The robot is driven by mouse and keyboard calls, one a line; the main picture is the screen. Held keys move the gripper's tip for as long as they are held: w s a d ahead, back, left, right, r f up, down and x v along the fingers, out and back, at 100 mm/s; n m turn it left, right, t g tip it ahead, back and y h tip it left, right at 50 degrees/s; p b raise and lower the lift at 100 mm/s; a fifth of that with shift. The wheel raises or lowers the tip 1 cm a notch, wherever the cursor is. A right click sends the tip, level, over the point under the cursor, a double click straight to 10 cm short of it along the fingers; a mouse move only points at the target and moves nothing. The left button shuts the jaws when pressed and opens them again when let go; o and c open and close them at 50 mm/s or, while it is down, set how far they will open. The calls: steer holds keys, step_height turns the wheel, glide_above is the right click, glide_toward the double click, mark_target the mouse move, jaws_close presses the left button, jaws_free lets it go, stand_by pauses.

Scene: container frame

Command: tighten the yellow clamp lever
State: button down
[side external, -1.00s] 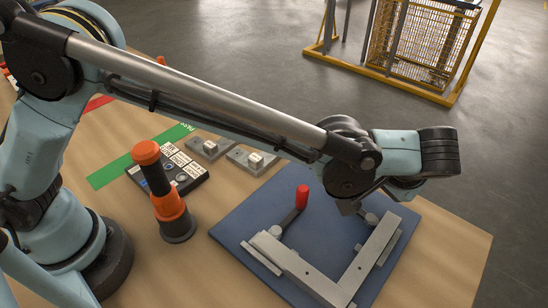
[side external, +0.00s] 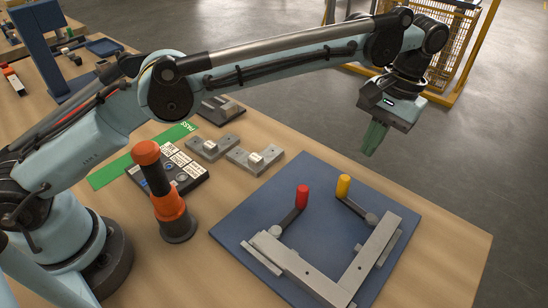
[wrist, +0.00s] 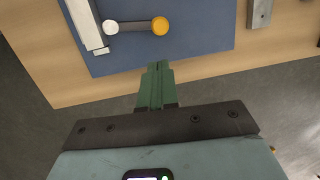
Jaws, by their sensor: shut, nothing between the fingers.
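The yellow clamp lever (side external: 343,186) has a yellow knob on a dark arm that runs to a round pivot beside the metal L-shaped frame (side external: 378,248). In the wrist view its knob (wrist: 160,26) is at the top centre, with the arm running left to the pivot. The red clamp lever (side external: 302,196) stands to its left in the side view. My gripper (side external: 372,140) is shut and empty, raised in the air beyond and to the right of the yellow knob, apart from it. In the wrist view the green fingers (wrist: 157,68) are together, below the knob.
The frame and levers sit on a blue plate (side external: 240,222) on the wooden table (side external: 450,240). An orange and black post (side external: 170,200), a labelled panel (side external: 190,172) and grey metal blocks (side external: 255,158) stand to the left. The table's far right edge is clear.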

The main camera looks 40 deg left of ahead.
steer(key=shift+g+h, duration=0.5)
steer(key=shift+h, duration=0.1)
steer(key=shift+w+a+x, duration=0.15)
steer(key=shift+a+x, duration=0.1)
steer(key=shift+x, duration=1.4)
steer(key=shift+w+a+x, duration=0.2)
steer(key=shift+a+x, duration=0.05)
steer(key=shift+x, duration=1.4)
steer(key=shift+w+a+x, duration=0.15)
steer(key=shift+a+x, duration=0.1)
steer(key=shift+x, duration=1.35)
steer(key=shift+f, duration=0.15)
